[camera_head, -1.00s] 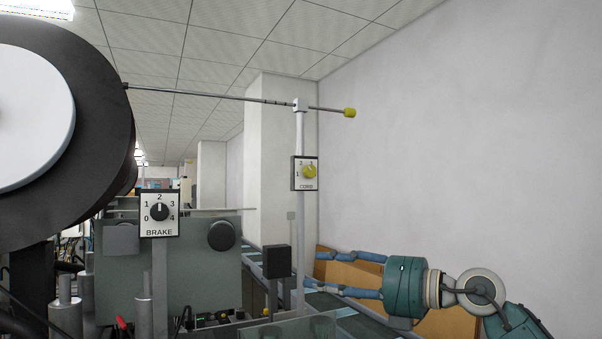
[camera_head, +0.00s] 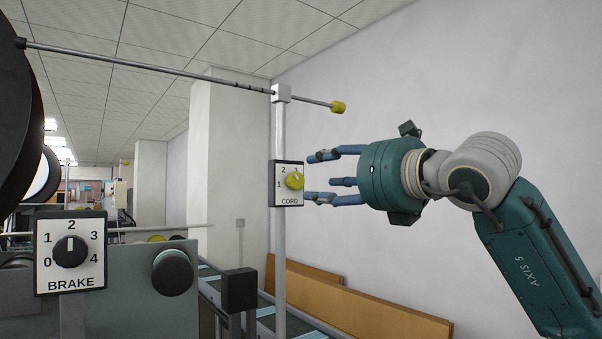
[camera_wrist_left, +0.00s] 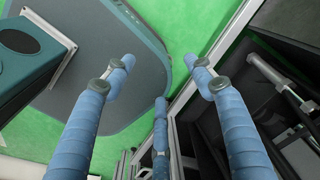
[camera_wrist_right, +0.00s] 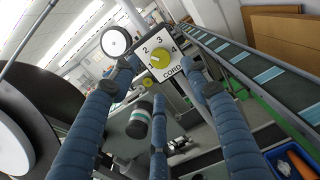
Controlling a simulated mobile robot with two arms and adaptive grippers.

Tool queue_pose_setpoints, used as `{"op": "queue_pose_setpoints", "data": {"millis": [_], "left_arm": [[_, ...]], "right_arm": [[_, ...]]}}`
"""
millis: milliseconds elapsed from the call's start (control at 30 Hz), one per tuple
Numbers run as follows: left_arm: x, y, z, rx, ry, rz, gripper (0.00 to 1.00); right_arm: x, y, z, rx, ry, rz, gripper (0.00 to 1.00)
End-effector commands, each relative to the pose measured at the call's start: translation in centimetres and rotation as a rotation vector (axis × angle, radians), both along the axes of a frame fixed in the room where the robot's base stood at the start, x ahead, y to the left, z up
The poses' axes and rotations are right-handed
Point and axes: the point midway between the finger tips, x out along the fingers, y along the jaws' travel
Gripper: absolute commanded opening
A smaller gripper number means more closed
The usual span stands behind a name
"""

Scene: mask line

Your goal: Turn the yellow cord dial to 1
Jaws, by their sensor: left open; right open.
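The yellow cord dial (camera_head: 295,181) sits on a small white CORD panel (camera_head: 288,199) fixed to a slim upright post. The 1 and 2 show at its left and top. I cannot tell which number the knob points to. My right gripper (camera_head: 314,177) is open, with its fingers just right of the panel and pointing at it. In the right wrist view the dial (camera_wrist_right: 160,62) lies between the open, empty fingers, apparently with a gap ahead of them. My left gripper (camera_wrist_left: 159,64) is open and empty, over a green floor and a grey base; it is outside the head view.
A BRAKE panel with a black dial (camera_head: 71,252), pointing at 2, stands at the lower left. A thin rod with a yellow tip (camera_head: 338,107) crosses above the cord panel. A dark box (camera_head: 239,290) and conveyor lie below. The wall at right is clear.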

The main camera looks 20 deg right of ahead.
Motion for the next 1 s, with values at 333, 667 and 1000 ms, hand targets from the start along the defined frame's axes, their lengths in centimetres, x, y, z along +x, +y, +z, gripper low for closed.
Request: {"op": "queue_pose_setpoints", "data": {"millis": [333, 667, 1000], "left_arm": [[1.9, -0.2, 3.5, -0.004, -0.028, -0.002, 0.55], [2.7, 0.1, 3.7, -0.001, -0.039, -0.002, 0.55], [1.4, 0.3, 3.6, 0.003, -0.020, -0.001, 0.55]], "right_arm": [[5.4, 1.8, 0.2, 0.001, 0.003, 0.002, 0.46], [6.3, 2.1, 0.0, 0.000, 0.001, 0.002, 0.46], [6.3, 2.1, 0.0, 0.001, 0.001, 0.002, 0.01]]}}
